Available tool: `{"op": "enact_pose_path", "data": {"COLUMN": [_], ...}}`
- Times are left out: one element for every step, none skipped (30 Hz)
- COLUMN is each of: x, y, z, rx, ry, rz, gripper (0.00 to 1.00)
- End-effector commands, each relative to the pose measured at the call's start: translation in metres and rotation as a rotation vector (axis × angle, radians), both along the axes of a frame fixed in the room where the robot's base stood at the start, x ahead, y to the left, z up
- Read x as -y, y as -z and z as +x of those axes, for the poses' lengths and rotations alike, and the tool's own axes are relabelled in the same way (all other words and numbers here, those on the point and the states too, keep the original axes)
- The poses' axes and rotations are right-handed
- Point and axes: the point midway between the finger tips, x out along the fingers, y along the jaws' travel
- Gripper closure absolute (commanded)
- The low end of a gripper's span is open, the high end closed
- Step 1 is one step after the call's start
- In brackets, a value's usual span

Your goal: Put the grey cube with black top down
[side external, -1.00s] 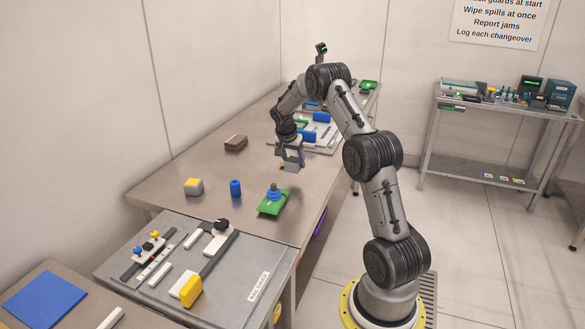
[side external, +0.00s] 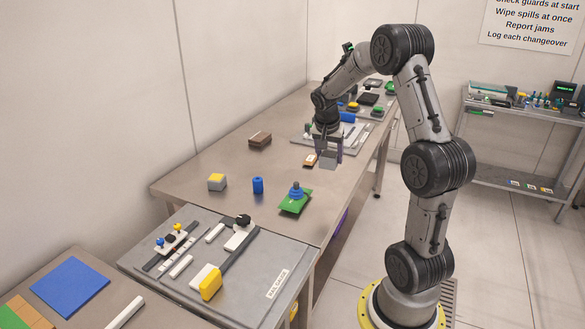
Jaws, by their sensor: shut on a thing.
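My gripper (side external: 328,151) is over the right part of the long metal table, pointing down. It is shut on a small grey cube (side external: 328,161), which shows just below the fingers. The cube's top is hidden by the gripper, so I cannot see its black face. I cannot tell whether the cube touches the table or hangs a little above it.
A small brown-orange piece (side external: 310,160) lies just left of the cube. A grey board (side external: 302,137) lies behind.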

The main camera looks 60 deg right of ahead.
Motion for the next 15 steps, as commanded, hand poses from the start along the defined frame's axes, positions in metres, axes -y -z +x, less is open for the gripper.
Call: {"op": "enact_pose_path", "data": {"x": [0.000, -0.001, -0.001, -0.001, -0.002, -0.003, -0.003, -0.004, -0.005, -0.005, -0.006, -0.007, -0.008, -0.009, -0.011], "y": [-0.002, -0.002, -0.004, -0.004, -0.005, -0.006, -0.006, -0.007, -0.008, -0.008, -0.009, -0.009, -0.009, -0.009, -0.009], "z": [0.004, 0.008, 0.013, 0.018, 0.023, 0.031, 0.036, 0.042, 0.050, 0.056, 0.062, 0.070, 0.076, 0.082, 0.090], "rx": [0.003, 0.002, 0.004, 0.003, 0.003, 0.004, 0.003, 0.005, 0.004, 0.004, 0.004, 0.004, 0.004, 0.004, 0.003], "ry": [-0.054, -0.092, -0.146, -0.189, -0.231, -0.286, -0.327, -0.366, -0.418, -0.454, -0.491, -0.535, -0.566, -0.598, -0.635], "rz": [-0.002, -0.001, -0.002, -0.002, -0.001, 0.000, -0.002, -0.001, 0.000, 0.000, -0.001, 0.000, 0.000, 0.000, -0.001], "gripper": [0.93, 0.93, 0.93, 0.93, 0.93, 0.93, 0.93, 0.93, 0.93, 0.93, 0.93, 0.93, 0.93, 0.93, 0.93]}}
